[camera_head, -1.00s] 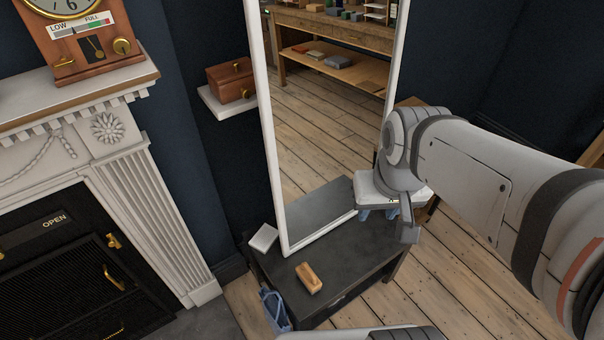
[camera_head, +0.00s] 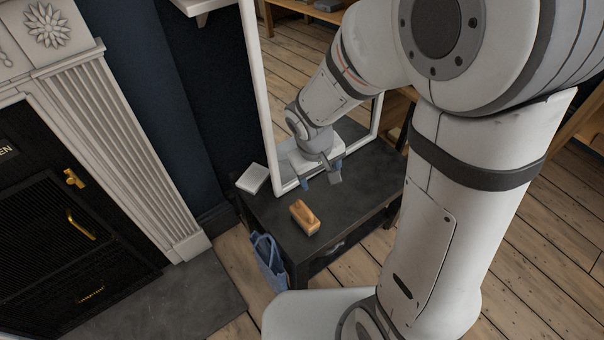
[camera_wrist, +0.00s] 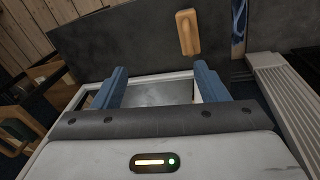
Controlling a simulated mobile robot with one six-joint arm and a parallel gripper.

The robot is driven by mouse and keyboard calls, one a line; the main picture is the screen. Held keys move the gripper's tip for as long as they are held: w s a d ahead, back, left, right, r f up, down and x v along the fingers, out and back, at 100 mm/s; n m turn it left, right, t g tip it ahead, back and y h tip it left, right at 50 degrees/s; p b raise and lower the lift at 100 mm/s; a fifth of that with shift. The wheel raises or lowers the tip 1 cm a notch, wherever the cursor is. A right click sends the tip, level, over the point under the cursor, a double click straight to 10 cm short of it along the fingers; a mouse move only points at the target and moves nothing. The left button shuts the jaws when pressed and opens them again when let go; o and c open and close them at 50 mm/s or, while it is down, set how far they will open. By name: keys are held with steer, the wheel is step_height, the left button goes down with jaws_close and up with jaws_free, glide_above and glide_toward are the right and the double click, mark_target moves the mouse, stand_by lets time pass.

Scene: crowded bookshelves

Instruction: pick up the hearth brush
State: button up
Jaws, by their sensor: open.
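The hearth brush (camera_head: 305,217) looks like a wooden block with a raised handle. It lies on the near part of the low black table (camera_head: 352,205). The wrist view shows the brush (camera_wrist: 187,33) at the top, beyond the fingertips. My gripper (camera_head: 318,180) is open and empty, with blue fingers spread. It hangs above the table in front of the mirror, behind the brush in the head view. The wrist view shows both fingers (camera_wrist: 160,72) apart, with nothing between them touching either one. The brush is fully visible.
A tall white-framed mirror (camera_head: 250,75) stands at the table's back. A small white box (camera_head: 253,178) sits at the table's left corner. A blue cloth-like item (camera_head: 268,258) hangs at its left side. A fireplace (camera_head: 60,235) stands left; wooden floor is free at right.

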steer(key=n+b, duration=0.2)
steer(key=b, duration=0.3)
glide_above(304, 213)
steer(key=s+a, duration=0.1)
step_height(304, 213, down, 14)
steer(key=shift+s+f, duration=0.15)
steer(key=shift+f, duration=0.05)
steer(key=f, duration=0.2)
steer(key=f+b, duration=0.1)
steer(key=f, duration=0.1)
steer(key=w+f+b, duration=0.1)
steer(key=shift+d+f, duration=0.3)
steer(key=shift+f, duration=0.1)
steer(key=c, duration=1.2)
step_height(304, 213, up, 10)
steer(key=p, duration=0.4)
steer(key=shift+r, duration=0.1)
steer(key=shift+c, duration=0.2)
